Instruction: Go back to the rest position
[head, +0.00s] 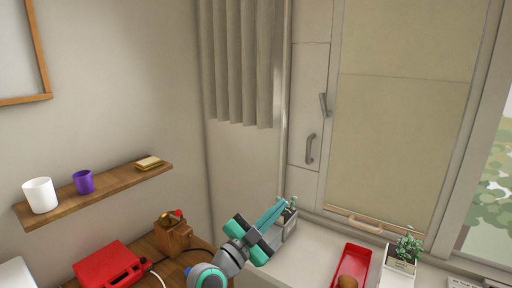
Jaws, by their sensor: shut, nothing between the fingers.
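My gripper (275,215) is in the lower middle of the head view, at the end of my grey and teal arm. Its teal fingers point up and to the right and are closed together, with nothing held between them. The fingertips are in front of a small grey object (291,220) at the left end of the pale counter. I cannot tell whether they touch it.
A wooden shelf (110,193) holds a white cup (40,195) and a purple cup (83,181). Below are a red appliance (107,266) and a wooden block (173,236). A red tray (352,262) and a potted plant (407,249) stand on the counter at right.

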